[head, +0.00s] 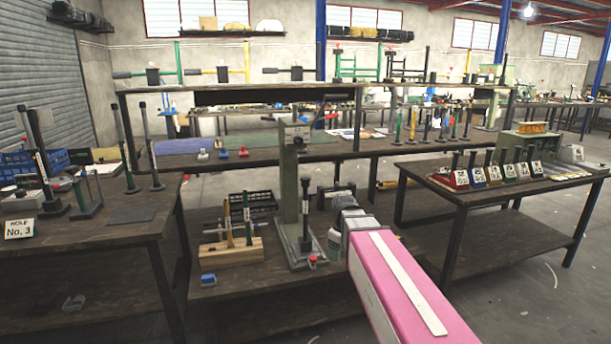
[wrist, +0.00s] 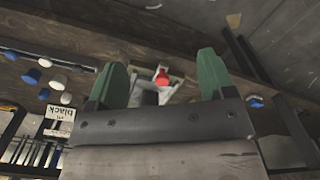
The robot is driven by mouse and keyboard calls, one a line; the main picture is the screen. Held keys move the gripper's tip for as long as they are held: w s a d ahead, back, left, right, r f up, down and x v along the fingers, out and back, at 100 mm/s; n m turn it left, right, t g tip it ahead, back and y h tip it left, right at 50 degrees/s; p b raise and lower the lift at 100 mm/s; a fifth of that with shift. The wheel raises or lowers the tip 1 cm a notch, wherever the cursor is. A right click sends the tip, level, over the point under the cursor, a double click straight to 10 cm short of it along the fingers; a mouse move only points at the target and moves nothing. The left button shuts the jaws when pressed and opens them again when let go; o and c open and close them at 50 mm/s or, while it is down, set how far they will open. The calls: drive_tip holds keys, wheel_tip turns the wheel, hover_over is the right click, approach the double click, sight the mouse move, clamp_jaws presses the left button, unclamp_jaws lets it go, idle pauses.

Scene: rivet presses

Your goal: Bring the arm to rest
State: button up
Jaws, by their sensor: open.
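My arm (head: 405,285), pink with a white strip, reaches forward from the lower right in the head view. Its end is near the low table with the tall green press (head: 290,190), at the right of the press's column. My gripper (wrist: 160,80) shows in the wrist view as two green fingers set wide apart. No object is held between them. A red knob (wrist: 162,77) on a pale part shows in the gap beyond the fingers; I cannot tell its distance. In the head view the fingertips are small and partly hidden by my arm.
A wooden block (head: 232,254) with upright tools stands left of the press. The left table (head: 110,235) carries tools and a "HOLE No. 3" sign (head: 19,228). The right table (head: 500,190) carries a row of labelled stands. Floor shows between the tables.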

drive_tip(key=s+d+f+m, duration=0.3)
drive_tip(key=s+f+m, duration=0.1)
drive_tip(key=s+f, duration=0.1)
drive_tip(key=s+d+f+m, duration=0.3)
drive_tip(key=s+f+m, duration=0.2)
drive_tip(key=f, duration=0.2)
drive_tip(key=shift+s+d+f, duration=0.25)
drive_tip(key=shift+s+f, duration=0.15)
